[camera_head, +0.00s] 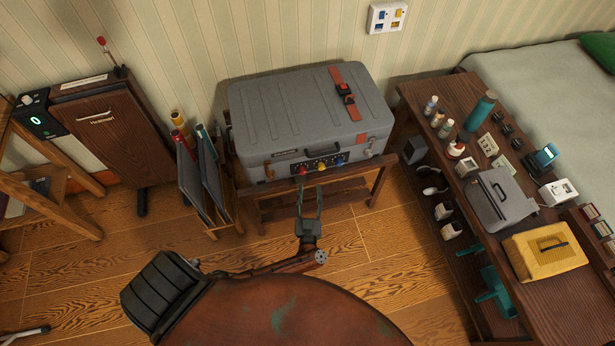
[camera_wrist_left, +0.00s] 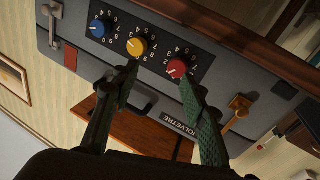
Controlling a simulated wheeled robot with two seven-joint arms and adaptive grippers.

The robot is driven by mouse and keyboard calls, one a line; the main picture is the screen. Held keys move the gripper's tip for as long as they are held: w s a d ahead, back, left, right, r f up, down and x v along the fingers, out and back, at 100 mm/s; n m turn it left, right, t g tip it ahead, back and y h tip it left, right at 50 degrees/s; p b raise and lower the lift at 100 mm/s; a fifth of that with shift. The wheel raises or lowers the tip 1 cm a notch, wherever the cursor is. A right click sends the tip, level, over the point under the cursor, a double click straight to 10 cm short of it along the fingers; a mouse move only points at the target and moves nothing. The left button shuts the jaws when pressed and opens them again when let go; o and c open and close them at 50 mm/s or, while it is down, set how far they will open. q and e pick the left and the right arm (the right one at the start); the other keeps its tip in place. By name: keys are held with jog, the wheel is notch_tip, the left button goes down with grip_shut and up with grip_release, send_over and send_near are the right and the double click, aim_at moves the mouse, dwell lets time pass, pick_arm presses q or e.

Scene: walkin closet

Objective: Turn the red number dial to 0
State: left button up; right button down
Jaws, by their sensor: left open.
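The red number dial (camera_head: 303,170) is on the black panel (camera_head: 320,163) at the front of a grey case (camera_head: 310,108); it also shows in the left wrist view (camera_wrist_left: 177,69). A yellow dial (camera_wrist_left: 137,47) and a blue dial (camera_wrist_left: 98,28) sit beside it. My left gripper (camera_head: 310,192) is in front of the panel, open and empty. In the left wrist view, one fingertip is close to the red dial's edge and the other is just below the yellow dial; I cannot tell whether they touch. The red dial's setting is too small to read surely. My right gripper is out of view.
The case stands on a wooden stand (camera_head: 365,188). A folder rack (camera_head: 207,190) is at its left. A wooden bench (camera_head: 455,95) with bottles, boxes and a yellow case (camera_head: 545,250) is at the right.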

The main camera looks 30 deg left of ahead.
aim_at(303, 173)
pick_arm(q)
jog(key=w+a+n+g+y+b, duration=0.2)
jog(key=a, duration=0.1)
jog(key=w+a+n+g+y+b, duration=0.1)
jog(key=g, duration=0.1)
jog(key=shift+w+a+r+n, duration=0.15)
jog(key=shift+a+r+n, duration=0.2)
jog(key=shift+n, duration=0.05)
jog(key=shift+w+a+r, duration=0.1)
jog(key=shift+w+a, duration=0.4)
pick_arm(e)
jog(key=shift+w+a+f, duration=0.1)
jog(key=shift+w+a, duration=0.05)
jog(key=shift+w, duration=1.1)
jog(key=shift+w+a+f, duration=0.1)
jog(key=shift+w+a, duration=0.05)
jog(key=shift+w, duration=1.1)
pick_arm(q)
jog(key=shift+c, duration=0.3)
grip_shut()
